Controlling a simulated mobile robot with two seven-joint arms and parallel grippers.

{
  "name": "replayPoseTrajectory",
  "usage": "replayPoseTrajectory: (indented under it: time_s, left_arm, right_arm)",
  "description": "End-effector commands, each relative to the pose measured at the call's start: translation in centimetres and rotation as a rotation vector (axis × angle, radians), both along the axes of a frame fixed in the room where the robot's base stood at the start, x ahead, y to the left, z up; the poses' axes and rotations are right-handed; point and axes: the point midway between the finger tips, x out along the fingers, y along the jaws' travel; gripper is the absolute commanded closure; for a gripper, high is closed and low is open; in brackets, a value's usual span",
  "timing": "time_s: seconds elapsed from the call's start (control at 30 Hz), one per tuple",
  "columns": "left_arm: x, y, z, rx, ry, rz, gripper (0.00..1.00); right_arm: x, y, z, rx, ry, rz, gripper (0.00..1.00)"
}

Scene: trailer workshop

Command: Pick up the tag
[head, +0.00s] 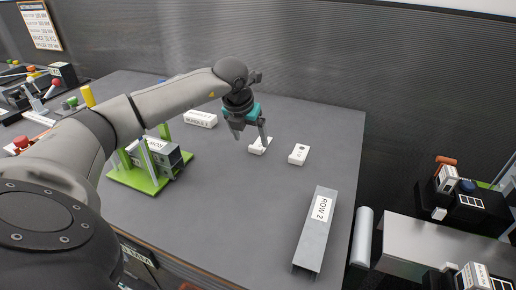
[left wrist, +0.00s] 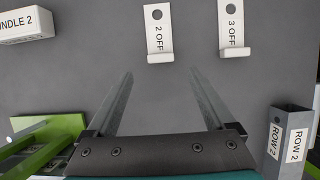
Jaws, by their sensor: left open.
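Two white tags lie on the grey table. The tag marked "2 OFF" (left wrist: 158,30) is ahead of my left gripper in the left wrist view, and it also shows below the fingers in the head view (head: 256,149). The tag marked "3 OFF" (left wrist: 231,25) lies to its right, and it also shows in the head view (head: 298,155). My left gripper (left wrist: 157,85) is open and empty, its two fingers apart above the table. In the head view, my left gripper (head: 252,138) partly hides the "2 OFF" tag. My right gripper is not in view.
A grey channel marked "ROW 2" (head: 314,240) lies at the front right of the table. A white block marked "BUNDLE 2" (head: 200,118) stands behind my left arm. A green stand (head: 140,180) with grey parts is at the left. Table around the tags is clear.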

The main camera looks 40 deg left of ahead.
Motion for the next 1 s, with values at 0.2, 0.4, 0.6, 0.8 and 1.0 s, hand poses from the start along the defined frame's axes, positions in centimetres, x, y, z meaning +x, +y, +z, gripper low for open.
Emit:
replayPoseTrajectory:
  time_s: [0.2, 0.4, 0.6, 0.8, 1.0]
  left_arm:
    - [1.0, 0.1, -3.0, -0.003, 0.003, -0.001, 0.12]
    - [1.7, 0.4, -4.7, -0.001, 0.002, -0.001, 0.12]
    - [1.8, 0.4, -4.8, 0.000, 0.001, -0.001, 0.12]
    - [1.8, 0.4, -4.8, -0.001, 0.001, -0.001, 0.29]
    - [1.8, 0.4, -4.7, -0.001, 0.001, -0.001, 0.52]
  right_arm:
    - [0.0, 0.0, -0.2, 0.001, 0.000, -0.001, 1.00]
    - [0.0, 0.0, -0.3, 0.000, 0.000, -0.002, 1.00]
    - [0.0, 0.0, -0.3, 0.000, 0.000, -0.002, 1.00]
    - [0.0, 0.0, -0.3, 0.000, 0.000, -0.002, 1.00]
    - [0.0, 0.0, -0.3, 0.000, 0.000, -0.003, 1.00]
